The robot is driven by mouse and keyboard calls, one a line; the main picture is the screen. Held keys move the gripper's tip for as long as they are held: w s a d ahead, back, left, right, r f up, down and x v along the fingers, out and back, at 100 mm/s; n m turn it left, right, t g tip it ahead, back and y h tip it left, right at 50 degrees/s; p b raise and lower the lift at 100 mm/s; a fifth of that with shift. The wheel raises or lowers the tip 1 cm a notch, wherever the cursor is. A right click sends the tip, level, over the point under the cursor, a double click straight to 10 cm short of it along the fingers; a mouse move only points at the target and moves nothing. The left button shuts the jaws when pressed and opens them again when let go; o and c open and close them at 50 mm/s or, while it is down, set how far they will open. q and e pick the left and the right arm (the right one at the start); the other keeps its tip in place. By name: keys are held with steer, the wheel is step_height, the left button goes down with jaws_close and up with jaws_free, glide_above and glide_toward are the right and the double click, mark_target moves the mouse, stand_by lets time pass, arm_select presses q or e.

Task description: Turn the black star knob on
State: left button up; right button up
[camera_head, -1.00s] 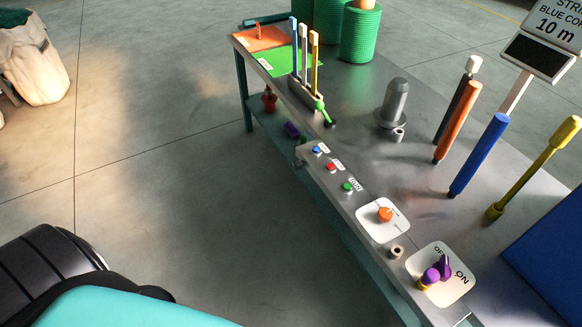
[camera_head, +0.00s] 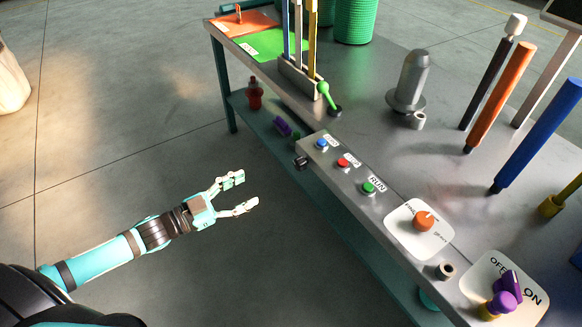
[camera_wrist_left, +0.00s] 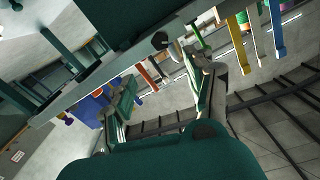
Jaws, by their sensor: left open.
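A small black knob (camera_head: 300,161) sits at the front edge of the metal workbench, left of the blue button; its star shape is too small to make out. A dark knob, probably the same one, shows in the left wrist view (camera_wrist_left: 160,41), ahead between the fingers. My left gripper (camera_head: 240,193) is open and empty, over the floor in front of the bench. It is left of and lower in the picture than the black knob, clearly apart from it. My right gripper is not in view.
The bench edge carries blue (camera_head: 322,144), red (camera_head: 343,162) and green (camera_head: 368,187) buttons, an orange dial (camera_head: 424,220) and a purple OFF/ON selector (camera_head: 504,296). A holder (camera_head: 301,78) with upright bars stands behind. A lower shelf (camera_head: 262,120) holds small items.

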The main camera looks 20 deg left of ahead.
mark_target(296, 166)
arm_select(q)
steer(key=b+x, duration=0.1)
steer(key=x, duration=1.3)
steer(key=shift+w+d+f, duration=0.1)
steer(key=shift+w, duration=0.15)
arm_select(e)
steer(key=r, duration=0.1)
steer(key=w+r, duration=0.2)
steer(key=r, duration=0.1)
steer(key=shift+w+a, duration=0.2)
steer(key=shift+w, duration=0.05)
arm_select(q)
jaws_close()
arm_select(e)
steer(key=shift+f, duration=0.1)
